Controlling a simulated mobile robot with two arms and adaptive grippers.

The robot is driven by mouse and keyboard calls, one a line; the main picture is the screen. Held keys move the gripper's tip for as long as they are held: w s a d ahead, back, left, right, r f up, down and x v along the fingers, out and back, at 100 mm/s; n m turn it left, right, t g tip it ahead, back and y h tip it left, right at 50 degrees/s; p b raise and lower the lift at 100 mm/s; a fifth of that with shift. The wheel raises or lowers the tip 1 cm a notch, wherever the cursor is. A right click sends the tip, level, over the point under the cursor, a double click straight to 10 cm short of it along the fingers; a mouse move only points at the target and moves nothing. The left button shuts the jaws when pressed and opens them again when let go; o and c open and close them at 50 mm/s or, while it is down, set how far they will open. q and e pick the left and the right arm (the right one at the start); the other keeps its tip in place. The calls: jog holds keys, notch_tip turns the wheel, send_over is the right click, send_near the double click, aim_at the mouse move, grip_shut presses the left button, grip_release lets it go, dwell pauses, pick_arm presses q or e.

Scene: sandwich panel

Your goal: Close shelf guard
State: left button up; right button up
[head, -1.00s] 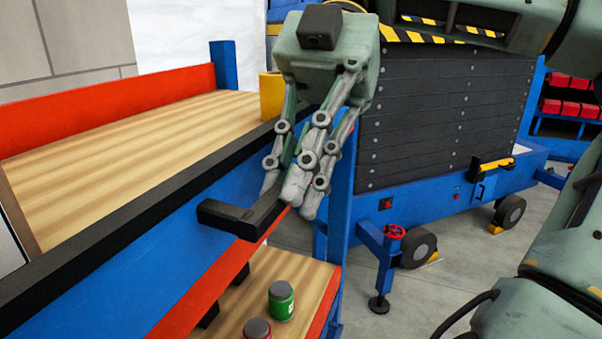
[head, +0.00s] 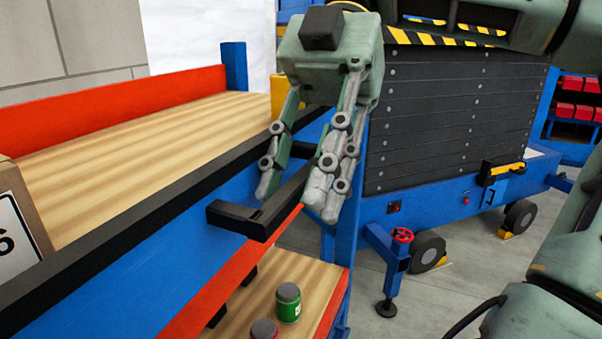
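The shelf guard appears to be the long blue panel (head: 150,270) with a black top rail (head: 130,232) along the front of the upper wooden shelf (head: 150,150). A black handle bar (head: 238,219) sticks out from its front. My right gripper (head: 295,203) points down over the handle's far part, with its fingers spread apart. The bar passes between or just behind the fingers; I cannot tell whether they touch it. My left gripper is out of view.
A box marked 6 (head: 15,225) stands on the upper shelf. A green jar (head: 288,303) and another jar (head: 264,330) stand on the lower shelf. A blue wheeled cart (head: 450,205) with a dark slatted side stands behind at right. Grey floor (head: 440,290) is open in front of it.

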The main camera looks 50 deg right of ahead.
jog(key=shift+d+r, duration=0.1)
jog(key=shift+r, duration=0.05)
jog(key=shift+v, duration=3.6)
